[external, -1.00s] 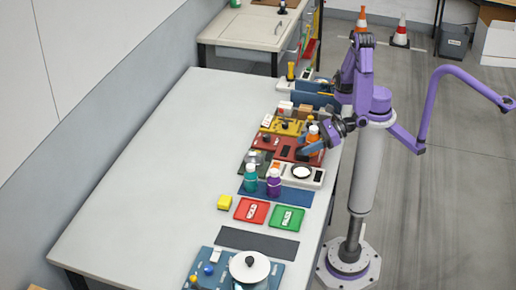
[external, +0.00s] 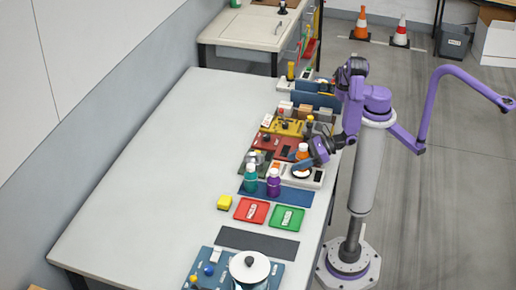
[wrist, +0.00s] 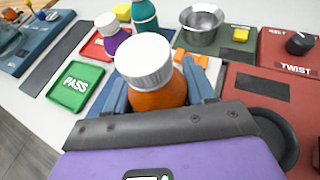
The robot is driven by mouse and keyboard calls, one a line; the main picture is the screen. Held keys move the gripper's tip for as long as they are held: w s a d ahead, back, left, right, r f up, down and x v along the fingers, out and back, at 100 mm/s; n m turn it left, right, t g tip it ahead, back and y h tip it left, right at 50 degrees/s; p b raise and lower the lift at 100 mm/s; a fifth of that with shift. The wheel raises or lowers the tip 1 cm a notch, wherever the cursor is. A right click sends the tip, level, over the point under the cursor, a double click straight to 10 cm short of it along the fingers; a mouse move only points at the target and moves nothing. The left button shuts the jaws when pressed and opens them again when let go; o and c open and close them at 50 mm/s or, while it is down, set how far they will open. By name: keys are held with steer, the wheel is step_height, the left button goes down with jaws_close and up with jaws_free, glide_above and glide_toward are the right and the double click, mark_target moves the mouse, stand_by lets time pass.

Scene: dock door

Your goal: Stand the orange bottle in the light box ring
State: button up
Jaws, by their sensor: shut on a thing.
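The orange bottle (external: 302,151) with a white cap is held upright in my gripper (external: 306,158). In the wrist view the bottle (wrist: 157,92) stands between the two blue fingers of my gripper (wrist: 158,100), which are shut on it. The white light box (external: 317,179) lies at the right side of the table, with its pale round ring area (external: 301,173) just below the bottle in the external view. The gripper and bottle partly cover the box. In the wrist view the ring is hidden behind the bottle and fingers. I cannot tell the bottle's height above it.
A teal bottle (external: 250,179) and a purple bottle (external: 273,183) stand on a blue mat close to the light box. A green PASS tray (external: 288,218) and a red tray (external: 251,211) lie nearer. A red TWIST panel (wrist: 290,55) is beside the bottle. The table's left side is clear.

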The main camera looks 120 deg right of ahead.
steer(key=shift+f, duration=0.55)
steer(key=shift+f, duration=0.3)
steer(key=o, duration=1.2)
